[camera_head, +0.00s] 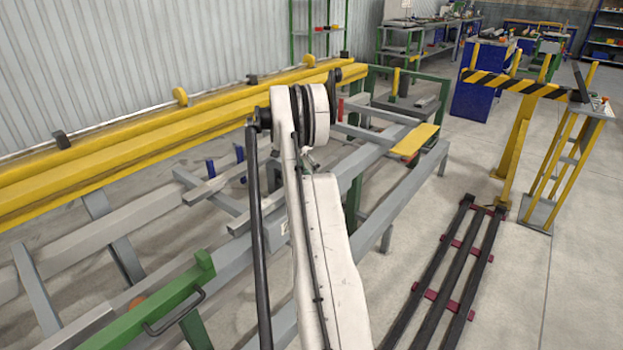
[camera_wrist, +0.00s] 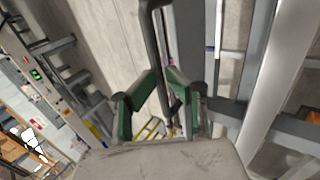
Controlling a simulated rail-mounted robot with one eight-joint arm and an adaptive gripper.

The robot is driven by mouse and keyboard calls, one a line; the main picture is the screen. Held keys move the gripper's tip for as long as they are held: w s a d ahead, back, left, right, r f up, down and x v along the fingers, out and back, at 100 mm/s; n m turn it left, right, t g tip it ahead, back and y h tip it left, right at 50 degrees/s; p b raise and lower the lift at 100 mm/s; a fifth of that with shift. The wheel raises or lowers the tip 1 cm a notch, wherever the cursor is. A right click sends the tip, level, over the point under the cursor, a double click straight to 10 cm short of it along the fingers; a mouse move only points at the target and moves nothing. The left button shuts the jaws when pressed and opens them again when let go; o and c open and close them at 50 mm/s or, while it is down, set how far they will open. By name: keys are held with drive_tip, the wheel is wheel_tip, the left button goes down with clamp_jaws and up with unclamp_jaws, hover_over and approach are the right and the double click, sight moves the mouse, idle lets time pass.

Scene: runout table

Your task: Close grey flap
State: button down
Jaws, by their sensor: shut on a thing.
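My gripper (camera_wrist: 161,82) shows in the wrist view with its two green-and-dark fingers angled inward. It is shut on a dark, thin curved bar (camera_wrist: 151,22) that looks like a handle and runs between the fingertips. Long grey metal parts (camera_wrist: 187,40) lie just right of the bar; I cannot tell which surface is the grey flap or how far it is open. In the head view my pale arm crosses the middle and the gripper is hidden. Grey beams and arms (camera_head: 212,190) of the runout table show behind it.
Yellow rails (camera_head: 110,125) run along the wall side. A yellow plate (camera_head: 415,140) sits on the frame to the right. A striped barrier (camera_head: 515,84) and dark floor rails (camera_head: 440,280) lie further right.

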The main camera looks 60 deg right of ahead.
drive_tip(key=shift+w+a+f, duration=0.1)
drive_tip(key=shift+w+f, duration=0.4)
drive_tip(key=shift+f, duration=0.25)
drive_tip(key=c, duration=2)
unclamp_jaws()
drive_tip(key=shift+c, duration=0.2)
drive_tip(key=shift+o, duration=1.4)
drive_tip(key=shift+w+f, duration=0.2)
drive_tip(key=shift+f, duration=0.05)
drive_tip(key=shift+o, duration=0.2)
drive_tip(key=shift+r, duration=0.1)
drive_tip(key=shift+s, duration=0.1)
drive_tip(key=shift+c, duration=0.2)
drive_tip(key=shift+r, duration=0.15)
drive_tip(key=v, duration=0.7)
drive_tip(key=shift+r, duration=0.4)
